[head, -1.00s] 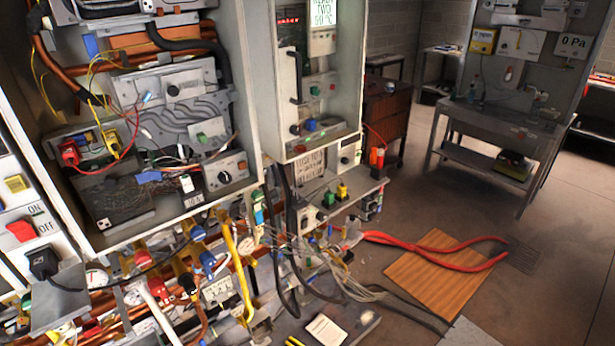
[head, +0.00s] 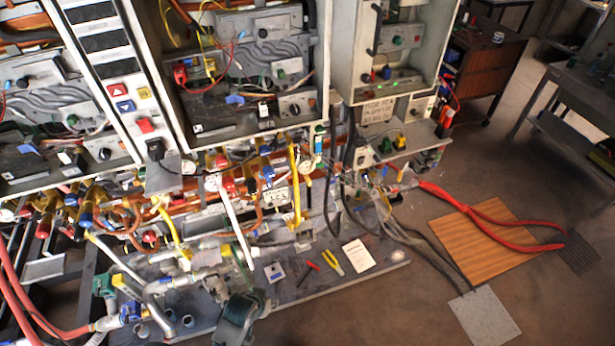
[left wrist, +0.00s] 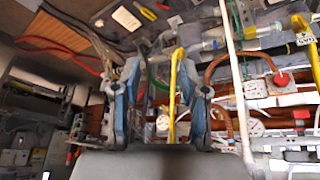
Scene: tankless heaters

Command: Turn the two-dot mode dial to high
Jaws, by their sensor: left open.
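No dial shows readable dots at this size, so I cannot tell which is the two-dot mode dial. A dark round dial (head: 295,107) sits on a pale plate at the lower right inside the middle open heater cabinet. Another dark dial (head: 104,153) sits low in the left heater, and a knob (head: 263,33) sits higher in the middle one. Their settings are not readable. My left gripper (left wrist: 162,85) shows in the left wrist view with its two blue-grey fingers apart. A yellow pipe appears between them, with no visible grip on it. My right gripper is not in view.
Pipes and valves crowd the space below the cabinets, including a yellow pipe (head: 295,185). A bench board (head: 390,262) holds a paper sheet (head: 358,254) and yellow pliers (head: 332,262). A wooden mat (head: 490,250) with red hoses lies on the floor at right.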

